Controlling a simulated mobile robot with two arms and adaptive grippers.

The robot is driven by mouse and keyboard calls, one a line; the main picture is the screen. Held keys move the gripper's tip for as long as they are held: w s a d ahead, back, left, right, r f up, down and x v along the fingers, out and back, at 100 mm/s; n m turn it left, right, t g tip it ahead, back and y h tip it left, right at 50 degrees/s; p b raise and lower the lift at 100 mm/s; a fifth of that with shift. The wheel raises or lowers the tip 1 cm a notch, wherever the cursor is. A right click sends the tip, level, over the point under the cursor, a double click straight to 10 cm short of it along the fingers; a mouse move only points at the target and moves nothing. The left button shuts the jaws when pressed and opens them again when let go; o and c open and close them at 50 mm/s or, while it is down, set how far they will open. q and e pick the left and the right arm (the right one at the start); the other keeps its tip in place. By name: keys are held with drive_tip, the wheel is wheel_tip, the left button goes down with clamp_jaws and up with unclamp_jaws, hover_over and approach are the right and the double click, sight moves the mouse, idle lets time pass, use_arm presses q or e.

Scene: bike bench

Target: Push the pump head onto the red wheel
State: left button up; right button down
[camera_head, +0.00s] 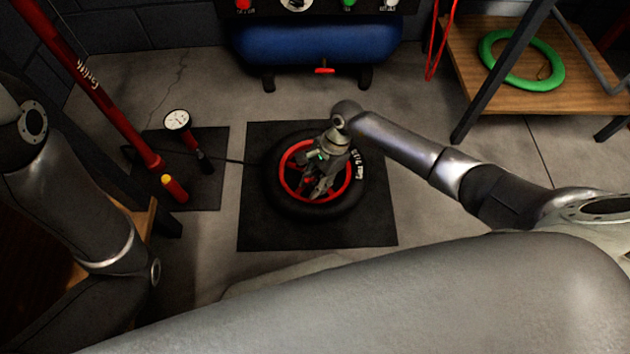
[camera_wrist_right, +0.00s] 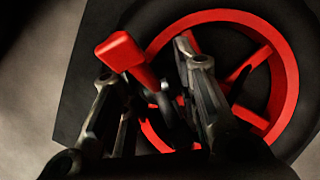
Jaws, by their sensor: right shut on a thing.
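The red wheel (camera_head: 287,184) lies flat with a black tyre on a dark mat in the head view. Its red rim and spokes also show in the right wrist view (camera_wrist_right: 289,80). My right gripper (camera_head: 319,188) points down over the wheel, inside the tyre's ring. In the right wrist view my right gripper (camera_wrist_right: 155,85) is shut on the pump head, a dark piece with a red lever (camera_wrist_right: 121,51). The fingers hide much of the pump head. Whether it touches the wheel's valve cannot be seen. My left gripper is out of the picture; only my left arm shows.
A red floor pump (camera_head: 118,120) leans at the left, near a round gauge (camera_head: 176,120). A thin black hose (camera_head: 240,162) runs to the wheel. A blue compressor tank (camera_head: 315,42) stands behind. A wooden shelf (camera_head: 590,85) with a green ring (camera_head: 490,55) is at the right.

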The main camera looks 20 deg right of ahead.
drive_tip(key=c, duration=1.1)
unclamp_jaws()
drive_tip(key=shift+o, duration=0.2)
